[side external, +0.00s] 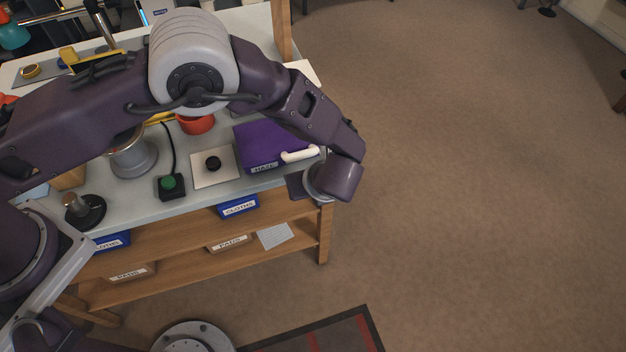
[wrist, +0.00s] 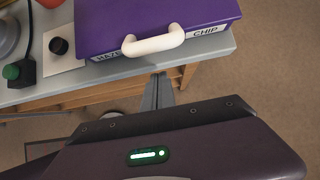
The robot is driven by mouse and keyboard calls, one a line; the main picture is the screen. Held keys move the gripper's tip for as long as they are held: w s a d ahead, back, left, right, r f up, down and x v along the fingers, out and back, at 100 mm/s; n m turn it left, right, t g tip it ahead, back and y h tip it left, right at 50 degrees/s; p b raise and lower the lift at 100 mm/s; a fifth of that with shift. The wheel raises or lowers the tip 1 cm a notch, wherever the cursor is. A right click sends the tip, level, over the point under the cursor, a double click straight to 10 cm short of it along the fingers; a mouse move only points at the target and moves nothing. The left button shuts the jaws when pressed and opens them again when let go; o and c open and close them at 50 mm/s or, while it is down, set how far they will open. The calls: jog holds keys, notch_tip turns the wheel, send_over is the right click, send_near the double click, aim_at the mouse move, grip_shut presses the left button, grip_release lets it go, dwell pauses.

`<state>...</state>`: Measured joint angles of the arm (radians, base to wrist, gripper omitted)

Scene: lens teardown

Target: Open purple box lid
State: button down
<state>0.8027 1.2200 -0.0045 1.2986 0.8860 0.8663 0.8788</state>
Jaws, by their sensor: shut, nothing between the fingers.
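The purple box (side external: 262,143) sits at the right end of the table with its lid down. A white handle (side external: 300,155) is on its front side. In the wrist view the purple lid (wrist: 150,22) fills the top middle, and the white handle (wrist: 153,40) sticks out toward my gripper. My gripper (wrist: 158,82) is shut and empty, just below the handle in that view and apart from it. In the side view my wrist hangs off the table's right front corner and the fingertips are hidden.
A black knob on a white plate (side external: 214,168) and a green button box (side external: 171,186) stand left of the purple box. The table's front edge (wrist: 215,53) runs below the box. Labelled bins, including a blue one (side external: 238,206), sit on shelves beneath. Open floor lies right.

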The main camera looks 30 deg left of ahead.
jog(key=shift+w+a+r, duration=0.3)
jog(key=shift+r, duration=0.4)
jog(key=shift+w+a+r, duration=0.25)
jog(key=shift+w+r, duration=0.05)
jog(key=shift+r, duration=0.35)
